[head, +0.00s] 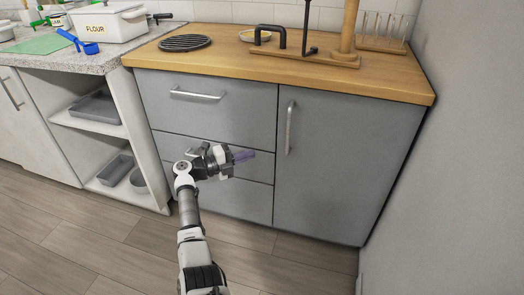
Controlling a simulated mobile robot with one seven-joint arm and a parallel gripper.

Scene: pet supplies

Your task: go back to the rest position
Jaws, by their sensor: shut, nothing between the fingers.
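My gripper (243,157) is at the end of my raised arm, in the lower middle of the head view. It is shut and empty, with its fingers pointing right. It is in front of the grey drawers (207,105) of the cabinet, below the wooden worktop. I cannot tell the exact gap between my gripper and the drawer fronts. The drawers and the cabinet door (330,160) to their right look closed.
The wooden worktop (385,83) holds a black round trivet (185,43) and a wooden stand (300,62). A white flour box (108,22) and blue scoop (80,43) are on the left counter. Open shelves (90,124) hold grey trays. A grey wall (465,150) bounds the right. The foreground floor is clear.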

